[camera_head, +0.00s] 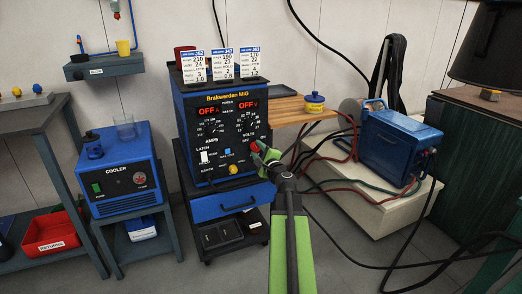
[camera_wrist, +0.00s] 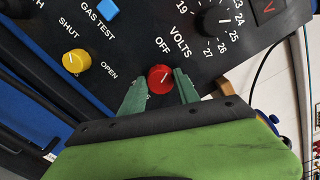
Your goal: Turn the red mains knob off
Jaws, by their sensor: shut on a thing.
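The red mains knob (camera_wrist: 160,79) is on the dark front panel of the blue Brakworden MIG welder (camera_head: 185,132), at its lower right in the head view. The word OFF is printed beside the knob in the wrist view. The knob's white mark is slanted. My gripper (camera_wrist: 160,88) has its two green fingers on either side of the knob, shut on it. In the head view my gripper (camera_head: 262,156) reaches the panel's lower right and largely hides the knob. Both displays (camera_head: 208,111) on the welder read OFF.
A yellow gas knob (camera_wrist: 76,62) and a blue gas-test button (camera_wrist: 108,9) are on the same panel. A black volts dial (camera_wrist: 217,22) is close above the red knob. Cables and hoses (camera_head: 335,160) run right of my gripper to a blue unit (camera_head: 392,150).

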